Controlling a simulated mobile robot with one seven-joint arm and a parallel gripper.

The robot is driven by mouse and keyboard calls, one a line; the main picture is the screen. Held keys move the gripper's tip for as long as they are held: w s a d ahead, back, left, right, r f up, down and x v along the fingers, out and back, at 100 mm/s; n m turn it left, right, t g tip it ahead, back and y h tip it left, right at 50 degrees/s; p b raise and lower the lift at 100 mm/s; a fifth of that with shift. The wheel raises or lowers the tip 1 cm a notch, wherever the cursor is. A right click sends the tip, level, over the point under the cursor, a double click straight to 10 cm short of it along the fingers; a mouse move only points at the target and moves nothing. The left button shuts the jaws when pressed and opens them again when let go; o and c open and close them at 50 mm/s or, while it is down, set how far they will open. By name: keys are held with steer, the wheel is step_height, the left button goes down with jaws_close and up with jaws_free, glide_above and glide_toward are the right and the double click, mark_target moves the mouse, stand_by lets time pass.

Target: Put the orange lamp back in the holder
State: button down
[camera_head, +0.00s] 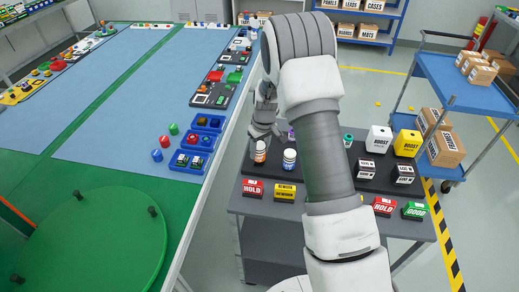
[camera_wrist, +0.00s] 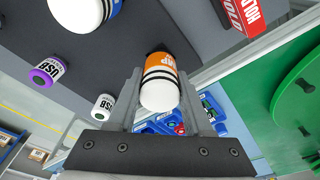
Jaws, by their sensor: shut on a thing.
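The orange lamp (camera_head: 260,152) has a white rounded end and an orange band. In the wrist view the orange lamp (camera_wrist: 162,70) sits between the two fingers of my gripper (camera_wrist: 160,88), white end toward the camera. My gripper (camera_head: 262,136) is shut on it at the left end of the cart. In the head view it stands roughly upright; whether its base touches the dark surface, I cannot tell. I cannot make out which part is the holder. A white lamp with a blue band (camera_head: 289,159) stands just to its right.
The grey cart (camera_head: 270,226) also bears HOLD (camera_head: 253,189), REWORK (camera_head: 285,192) and GOOD (camera_head: 414,210) blocks, and white and yellow boxes behind my arm. A purple USB item (camera_wrist: 46,71) is near. Blue trays (camera_head: 190,161) lie on the bench at left.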

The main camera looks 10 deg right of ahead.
steer(key=shift+f+b, duration=0.8)
steer(key=shift+f, duration=0.1)
steer(key=shift+c, duration=1.1)
jaws_free()
steer(key=shift+r, duration=0.1)
step_height(320, 180, up, 17)
steer(key=s+d, duration=0.1)
steer(key=s, duration=0.2)
steer(key=s+r+m+t, duration=0.2)
steer(key=s+r, duration=1)
steer(key=s, duration=0.2)
steer(key=s+a+m+t, duration=0.1)
steer(key=s+m+t, duration=0.1)
steer(key=s, duration=1.4)
steer(key=shift+s+r+h+b, duration=0.15)
steer(key=shift+r+h+b, duration=0.2)
steer(key=shift+r+h, duration=0.05)
